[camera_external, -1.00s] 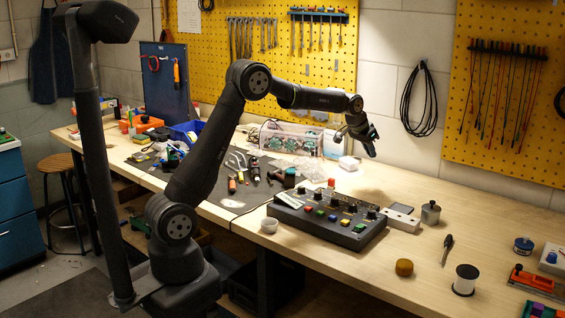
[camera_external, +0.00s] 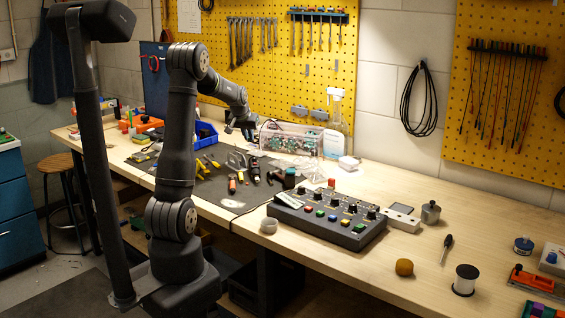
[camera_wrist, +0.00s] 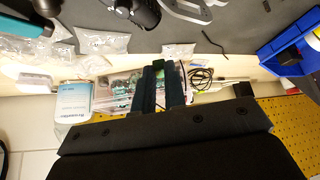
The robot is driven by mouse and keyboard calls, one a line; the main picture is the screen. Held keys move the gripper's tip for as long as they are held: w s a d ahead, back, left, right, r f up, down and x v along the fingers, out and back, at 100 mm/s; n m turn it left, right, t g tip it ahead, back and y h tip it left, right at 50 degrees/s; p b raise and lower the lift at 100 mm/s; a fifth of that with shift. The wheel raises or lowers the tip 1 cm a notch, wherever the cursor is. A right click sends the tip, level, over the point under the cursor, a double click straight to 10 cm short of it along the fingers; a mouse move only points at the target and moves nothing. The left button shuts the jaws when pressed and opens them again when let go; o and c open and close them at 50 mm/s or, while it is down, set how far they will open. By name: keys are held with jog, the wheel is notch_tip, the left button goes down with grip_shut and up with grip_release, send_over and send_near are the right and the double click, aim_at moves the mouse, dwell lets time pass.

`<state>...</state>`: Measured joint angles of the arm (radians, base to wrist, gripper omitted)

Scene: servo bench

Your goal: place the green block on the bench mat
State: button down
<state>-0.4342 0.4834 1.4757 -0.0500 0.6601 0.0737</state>
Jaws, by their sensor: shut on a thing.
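My gripper (camera_external: 243,130) is raised above the back part of the bench, in front of the yellow pegboard. In the wrist view its two fingers (camera_wrist: 166,72) are close together, shut on a small green block (camera_wrist: 159,64) that shows as a dark green patch at the fingertips. The block is mostly hidden by the fingers and cannot be made out in the external view. The dark grey bench mat (camera_external: 222,207) lies on the left half of the bench; it also shows at the top of the wrist view (camera_wrist: 235,22).
Pliers and screwdrivers (camera_external: 240,172) lie on the mat. A blue bin (camera_external: 203,134), a clear box of circuit boards (camera_external: 290,138) and a spray bottle (camera_external: 336,122) stand behind it. A black button box (camera_external: 327,222) is to the right. The mat's front strip is bare.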

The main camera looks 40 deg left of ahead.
jog(key=shift+n, duration=0.3)
jog(key=a+f, duration=0.2)
jog(key=a, duration=0.2)
jog(key=s+a+f, duration=0.1)
jog(key=a+f, duration=0.1)
jog(key=a, duration=0.3)
jog(key=s+a+f, duration=0.1)
jog(key=a+f, duration=0.2)
jog(key=a, duration=0.1)
jog(key=shift+a, duration=0.15)
jog(key=shift+f, duration=2.05)
jog(key=shift+f, duration=0.1)
jog(key=c, duration=1.8)
grip_release()
jog(key=shift+o, duration=0.2)
jog(key=shift+s+r, duration=0.1)
jog(key=shift+r, duration=0.2)
jog(key=v, duration=1.1)
jog(key=shift+r, duration=0.25)
jog(key=shift+s, duration=0.1)
